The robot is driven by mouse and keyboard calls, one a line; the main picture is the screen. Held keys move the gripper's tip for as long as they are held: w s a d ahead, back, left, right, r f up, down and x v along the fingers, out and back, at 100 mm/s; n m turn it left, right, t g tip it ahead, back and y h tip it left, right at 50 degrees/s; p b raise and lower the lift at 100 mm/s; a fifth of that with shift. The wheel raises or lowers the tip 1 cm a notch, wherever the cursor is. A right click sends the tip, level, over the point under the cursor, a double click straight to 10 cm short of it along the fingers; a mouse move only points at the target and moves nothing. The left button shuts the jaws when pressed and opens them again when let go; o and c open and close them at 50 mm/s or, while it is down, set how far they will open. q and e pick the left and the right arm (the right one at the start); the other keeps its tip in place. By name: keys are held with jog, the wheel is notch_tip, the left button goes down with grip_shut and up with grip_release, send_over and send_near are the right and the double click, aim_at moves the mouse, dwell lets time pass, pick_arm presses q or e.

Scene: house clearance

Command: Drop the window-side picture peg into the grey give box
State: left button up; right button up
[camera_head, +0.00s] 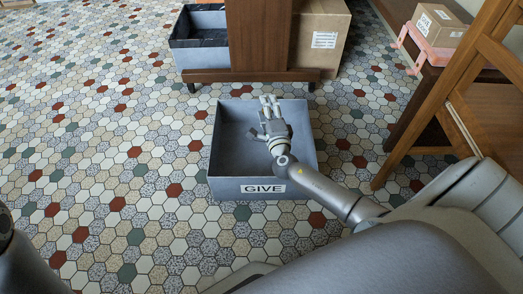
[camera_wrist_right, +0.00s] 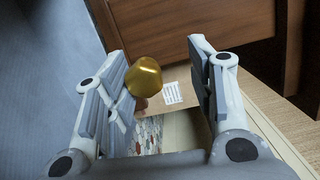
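The grey give box (camera_head: 226,150), labelled GIVE, stands open on the tiled floor. My right gripper (camera_head: 268,105) is over the box, inside its outline in the head view. In the right wrist view my right gripper (camera_wrist_right: 160,60) has its two fingers wide apart. A round gold knob (camera_wrist_right: 143,76), apparently the picture peg, shows between them. It lies close to the left finger and clear of the right one; whether it touches the left finger I cannot tell. I cannot make out the peg in the head view. My left gripper is out of view.
Behind the box stands a brown wooden unit (camera_head: 258,40), with another grey box (camera_head: 200,58) and a cardboard box (camera_head: 322,40) beside it. A wooden frame (camera_head: 430,110) and a small labelled box (camera_head: 437,27) are at right. The floor at left is clear.

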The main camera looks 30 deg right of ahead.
jog(key=v, duration=1.2)
dwell(0.3)
